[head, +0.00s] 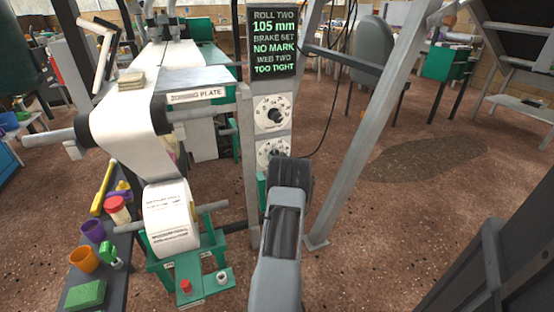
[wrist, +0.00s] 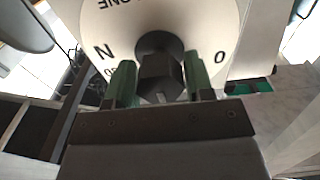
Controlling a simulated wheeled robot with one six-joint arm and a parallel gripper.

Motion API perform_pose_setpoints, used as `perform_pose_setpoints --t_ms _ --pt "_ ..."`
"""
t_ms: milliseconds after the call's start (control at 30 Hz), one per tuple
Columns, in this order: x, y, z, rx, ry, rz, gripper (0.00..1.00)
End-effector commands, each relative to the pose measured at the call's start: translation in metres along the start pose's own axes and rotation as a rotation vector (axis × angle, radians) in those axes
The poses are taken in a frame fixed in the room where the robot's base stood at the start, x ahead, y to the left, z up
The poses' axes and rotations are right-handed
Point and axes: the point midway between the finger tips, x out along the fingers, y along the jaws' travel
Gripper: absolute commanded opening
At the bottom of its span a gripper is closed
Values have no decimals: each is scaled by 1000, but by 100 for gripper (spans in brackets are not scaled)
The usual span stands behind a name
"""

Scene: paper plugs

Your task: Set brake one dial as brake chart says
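The lower dial (head: 268,150) is on a grey post and is partly hidden behind my arm. In the wrist view a white dial face (wrist: 215,28) fills the top, with upside-down lettering ending in "ONE". A large "N" and a "0" show on its lower part. My gripper (wrist: 160,80) has its two green fingers on either side of the dark knob (wrist: 160,72), with no clear gap, so it looks shut on it. The fingertips are hidden in the head view. The knob's pointer setting is unclear. I cannot pick out a brake chart.
A screen (head: 273,42) reads roll two 105 mm, brake set no mark, web two too tight. Another dial (head: 274,114) sits above the lower one. A paper roll (head: 172,220) hangs at left. A slanted grey post (head: 370,120) stands right; floor beyond is open.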

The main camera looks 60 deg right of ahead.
Motion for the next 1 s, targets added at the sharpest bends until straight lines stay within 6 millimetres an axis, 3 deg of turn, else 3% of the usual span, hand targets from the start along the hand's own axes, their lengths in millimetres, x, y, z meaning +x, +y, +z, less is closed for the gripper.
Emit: perform_pose_setpoints --t_ms 167,533,1000 --pt "0 0 0 0 0 0 64" --pt "-10 0 -2 -1 0 0 64" --pt "-100 1 -2 1 -2 3 64"
